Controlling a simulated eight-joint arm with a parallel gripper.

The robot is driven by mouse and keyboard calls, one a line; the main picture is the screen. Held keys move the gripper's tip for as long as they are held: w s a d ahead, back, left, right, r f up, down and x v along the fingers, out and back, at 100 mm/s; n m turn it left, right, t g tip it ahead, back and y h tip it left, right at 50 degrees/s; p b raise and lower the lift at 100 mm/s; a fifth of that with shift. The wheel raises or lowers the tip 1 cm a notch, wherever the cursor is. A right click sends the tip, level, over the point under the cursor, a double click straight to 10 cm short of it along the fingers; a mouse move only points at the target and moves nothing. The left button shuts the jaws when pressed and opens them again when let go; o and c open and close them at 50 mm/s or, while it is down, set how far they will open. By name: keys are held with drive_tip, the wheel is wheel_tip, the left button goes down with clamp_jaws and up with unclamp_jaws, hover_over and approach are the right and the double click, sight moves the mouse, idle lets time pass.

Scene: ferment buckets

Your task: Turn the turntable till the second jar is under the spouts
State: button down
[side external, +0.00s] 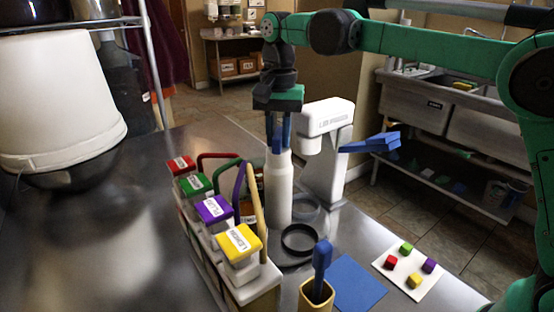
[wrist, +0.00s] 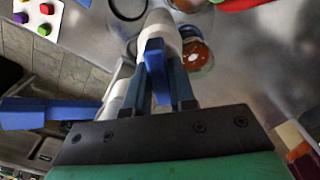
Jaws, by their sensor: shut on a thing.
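My gripper (side external: 279,138) points down at the middle of the metal table. It is shut on a blue piece (wrist: 155,58) at the top of a tall white bottle-shaped thing (side external: 278,188), which stands upright. In the wrist view, the fingers (wrist: 160,85) lie on both sides of the blue piece. Beside the white bottle are round glass jars, one with orange-red contents (wrist: 197,56). In the side view the jars are mostly hidden behind the bottle and a rack. I cannot make out a turntable or tell which part is a spout.
A rack (side external: 262,285) of bottles with labelled coloured caps stands left of the bottle. A white machine (side external: 327,150) stands behind it. A black ring (side external: 299,240), yellow cup (side external: 316,297), blue mat (side external: 352,284) and white card (side external: 407,275) with cubes are nearer. A white bucket (side external: 60,90) is far left.

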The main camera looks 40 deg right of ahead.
idle(0.4)
drive_tip(key=c, duration=0.7)
unclamp_jaws()
drive_tip(key=shift+c, duration=0.2)
drive_tip(key=shift+r, duration=0.1)
drive_tip(key=shift+r, duration=2.75)
drive_tip(key=shift+s+d+r+n+t, duration=0.1)
drive_tip(key=shift+s+d+n+t, duration=0.15)
drive_tip(key=shift+s+n+t, duration=0.05)
drive_tip(key=s+d+f+n+t, duration=0.2)
drive_tip(key=s+f+n+t, duration=0.1)
drive_tip(key=s, duration=0.4)
drive_tip(key=s+d+f+n+t, duration=0.2)
drive_tip(key=s+f+n, duration=0.3)
drive_tip(key=f, duration=0.3)
drive_tip(key=shift+s+d+f+t, duration=0.15)
drive_tip(key=shift+s+d+t, duration=0.1)
drive_tip(key=shift+s+t, duration=0.6)
